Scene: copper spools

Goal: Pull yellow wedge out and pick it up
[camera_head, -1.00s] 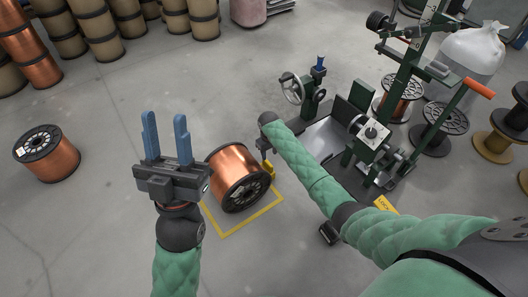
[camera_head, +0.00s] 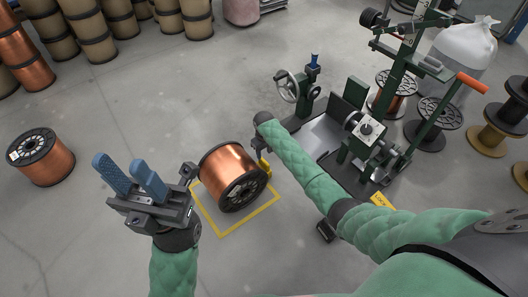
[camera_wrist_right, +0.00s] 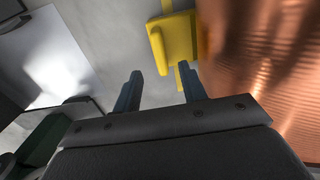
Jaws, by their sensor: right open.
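The yellow wedge (camera_head: 265,167) sits on the floor against the right side of a copper spool (camera_head: 226,168), mostly hidden in the head view. In the right wrist view the wedge (camera_wrist_right: 174,38) lies just beyond my fingertips, beside the large copper winding (camera_wrist_right: 268,65). My right gripper (camera_wrist_right: 161,76) is open and empty, with its blue fingers apart and short of the wedge; in the head view my own arm hides it. My left gripper (camera_head: 120,163) is open and empty, raised to the left of the spool.
A yellow floor outline (camera_head: 238,228) surrounds the spool. A green machine with a handwheel (camera_head: 289,87) and an orange-handled lever (camera_head: 474,84) stands to the right. The floor between the two spools is clear.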

